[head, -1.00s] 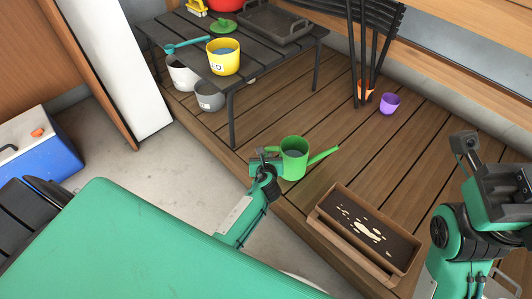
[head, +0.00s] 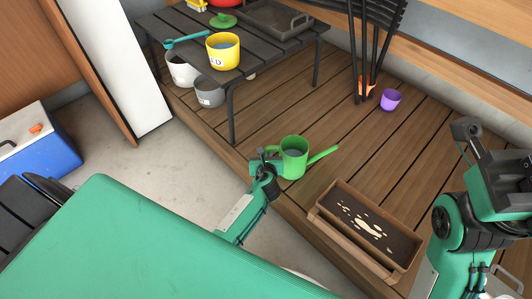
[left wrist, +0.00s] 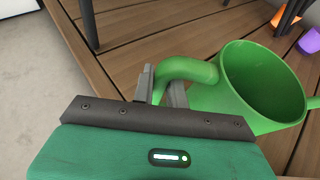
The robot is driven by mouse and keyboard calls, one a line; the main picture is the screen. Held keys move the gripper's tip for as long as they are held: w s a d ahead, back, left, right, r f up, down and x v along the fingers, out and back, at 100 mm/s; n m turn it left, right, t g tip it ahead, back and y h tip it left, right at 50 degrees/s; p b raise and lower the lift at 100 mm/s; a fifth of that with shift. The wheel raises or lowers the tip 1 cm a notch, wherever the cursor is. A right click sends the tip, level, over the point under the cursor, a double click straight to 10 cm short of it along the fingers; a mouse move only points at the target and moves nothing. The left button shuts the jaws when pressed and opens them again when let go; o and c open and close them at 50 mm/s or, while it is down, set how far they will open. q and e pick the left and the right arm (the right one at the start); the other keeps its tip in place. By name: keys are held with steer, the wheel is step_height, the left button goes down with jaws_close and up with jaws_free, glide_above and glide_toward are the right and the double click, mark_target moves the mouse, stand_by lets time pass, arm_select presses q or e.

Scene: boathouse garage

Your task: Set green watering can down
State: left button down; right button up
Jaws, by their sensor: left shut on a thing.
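The green watering can (head: 293,160) is upright over the wooden deck, its spout pointing right. My left gripper (head: 266,160) is at the can's left side. In the left wrist view the fingers (left wrist: 160,88) are shut on the green handle of the watering can (left wrist: 250,85). Whether the can's base touches the deck cannot be told.
A wooden planter box (head: 365,232) with soil sits on the deck (head: 300,195) right of the can. A dark slatted table (head: 270,60) holds a yellow pot (head: 223,52). A purple pot (head: 390,100) stands farther back. The deck between them is clear.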

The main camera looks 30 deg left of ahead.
arm_select(q)
steer(key=shift+f, duration=0.2)
stand_by(0.6)
steer(key=c, duration=1.4)
jaws_free()
steer(key=shift+o, duration=0.4)
steer(key=shift+f, duration=0.15)
steer(key=c, duration=0.4)
steer(key=shift+s, duration=0.1)
